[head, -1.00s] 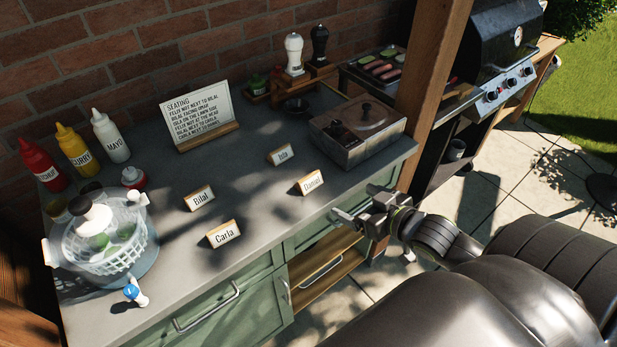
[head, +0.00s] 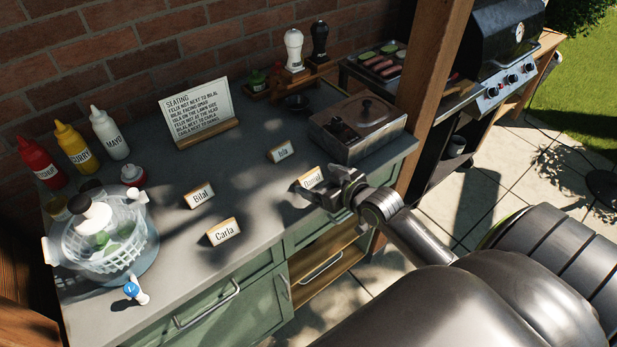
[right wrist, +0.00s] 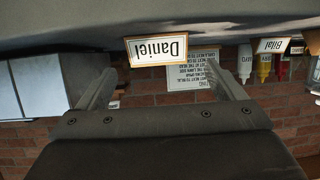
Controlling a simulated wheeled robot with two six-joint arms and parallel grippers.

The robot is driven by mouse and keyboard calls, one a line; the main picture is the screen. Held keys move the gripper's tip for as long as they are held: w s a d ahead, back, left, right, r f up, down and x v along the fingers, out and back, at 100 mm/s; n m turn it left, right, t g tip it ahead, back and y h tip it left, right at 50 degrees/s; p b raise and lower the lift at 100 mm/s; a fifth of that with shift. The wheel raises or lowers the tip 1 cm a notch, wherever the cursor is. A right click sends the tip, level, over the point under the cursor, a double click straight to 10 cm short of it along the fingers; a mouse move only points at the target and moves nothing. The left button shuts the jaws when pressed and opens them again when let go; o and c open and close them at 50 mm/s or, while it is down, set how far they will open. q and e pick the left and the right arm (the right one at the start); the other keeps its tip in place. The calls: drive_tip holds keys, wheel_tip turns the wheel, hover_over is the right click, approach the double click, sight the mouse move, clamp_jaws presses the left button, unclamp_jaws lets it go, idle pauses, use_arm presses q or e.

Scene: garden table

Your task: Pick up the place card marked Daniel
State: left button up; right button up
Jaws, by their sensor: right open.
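The place card marked Daniel (head: 312,178) stands on the grey counter (head: 240,262), partly hidden behind my right gripper (head: 330,193) in the head view. In the right wrist view the Daniel card (right wrist: 157,49) shows upside down, beyond and between the two spread fingers of my right gripper (right wrist: 165,92). The right gripper is open and empty. I cannot tell whether a finger touches the card. Other cards read Isla (head: 283,152), Bilal (head: 200,195) and Carla (head: 223,231). My left gripper is not in view.
A metal box with a lid (head: 357,128) stands just behind the Daniel card. A wooden post (head: 432,90) rises at the right. A seating sign (head: 197,110) stands at the back. A salad spinner (head: 105,240) and sauce bottles (head: 75,148) are at the left.

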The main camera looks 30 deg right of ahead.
sight(310, 176)
drive_tip(key=shift+p+x, duration=0.55)
drive_tip(key=shift+x, duration=2.1)
drive_tip(key=shift+s+d+f, duration=0.1)
drive_tip(key=shift+f, duration=0.05)
drive_tip(key=c, duration=1.1)
drive_tip(key=shift+o, duration=0.2)
